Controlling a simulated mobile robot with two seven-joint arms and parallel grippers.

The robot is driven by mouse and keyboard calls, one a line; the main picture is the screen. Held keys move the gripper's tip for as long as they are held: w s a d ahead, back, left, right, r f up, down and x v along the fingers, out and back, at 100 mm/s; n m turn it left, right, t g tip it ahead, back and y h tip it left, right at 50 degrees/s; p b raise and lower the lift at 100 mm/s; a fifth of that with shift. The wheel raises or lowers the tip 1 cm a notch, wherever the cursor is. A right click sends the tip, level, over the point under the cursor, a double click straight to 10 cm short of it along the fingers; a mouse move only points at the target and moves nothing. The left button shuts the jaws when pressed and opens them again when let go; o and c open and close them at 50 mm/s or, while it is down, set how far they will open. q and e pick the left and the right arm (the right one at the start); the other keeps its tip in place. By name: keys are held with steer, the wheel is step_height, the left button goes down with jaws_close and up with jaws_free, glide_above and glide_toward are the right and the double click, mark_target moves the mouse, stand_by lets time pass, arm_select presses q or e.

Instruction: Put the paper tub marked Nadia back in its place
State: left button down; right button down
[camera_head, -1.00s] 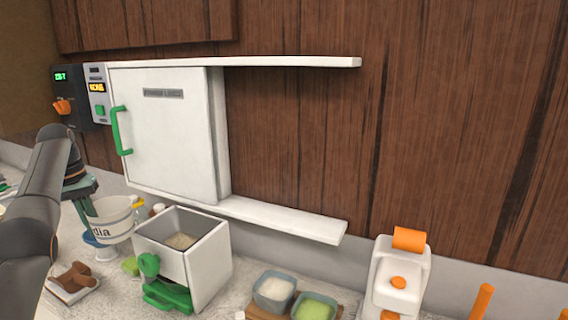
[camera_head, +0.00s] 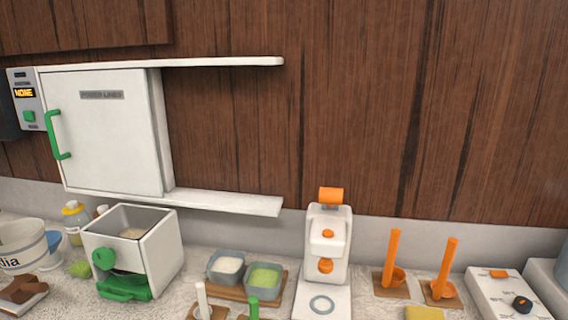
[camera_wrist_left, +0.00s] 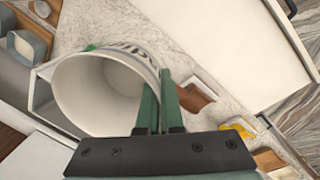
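The white paper tub (camera_head: 22,262) is cut by the left edge of the head view, with "dia" readable on its side. In the left wrist view the tub (camera_wrist_left: 95,95) lies tilted with its mouth towards the camera, and looks empty. Part of its lettering shows near the upper rim. My left gripper (camera_wrist_left: 160,105) has its two green fingers close together at the tub's wall, pinching it at the rim. My left gripper is out of the head view. My right gripper is in neither view. I cannot tell which spot is the tub's place.
A white box (camera_head: 163,248) with a green handle stands right of the tub, beside a yellow-capped bottle (camera_head: 74,222). A brown piece (camera_head: 22,289) lies in front. Two small bowls and a white-orange machine (camera_head: 328,245) stand farther right. A white cabinet (camera_head: 110,140) hangs above.

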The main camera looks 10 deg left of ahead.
arm_select(q)
steer(key=shift+w+d+r+m, duration=0.3)
steer(key=shift+w+d+m, duration=0.75)
steer(key=shift+w+d, duration=4.1)
steer(key=shift+w+d+r+m, duration=0.3)
steer(key=shift+w+d+m, duration=0.75)
steer(key=shift+w+d, duration=4.05)
steer(key=s+d+f+m, duration=0.2)
steer(key=s+d, duration=0.3)
steer(key=d, duration=0.6)
steer(key=s+d+f+m, duration=0.1)
steer(key=s+d+f, duration=0.3)
steer(key=d, duration=0.7)
steer(key=s+d+f+m+g, duration=0.1)
steer(key=s+d+f+m, duration=0.1)
steer(key=s+d, duration=0.55)
steer(key=s+d+f+m, duration=0.2)
steer(key=s+d+f, duration=0.15)
steer(key=s, duration=0.65)
steer(key=w+a+n, duration=0.1)
steer(key=a+n, duration=0.1)
steer(key=a, duration=0.5)
steer(key=shift+w+a+f, duration=0.3)
steer(key=shift+w+f, duration=0.05)
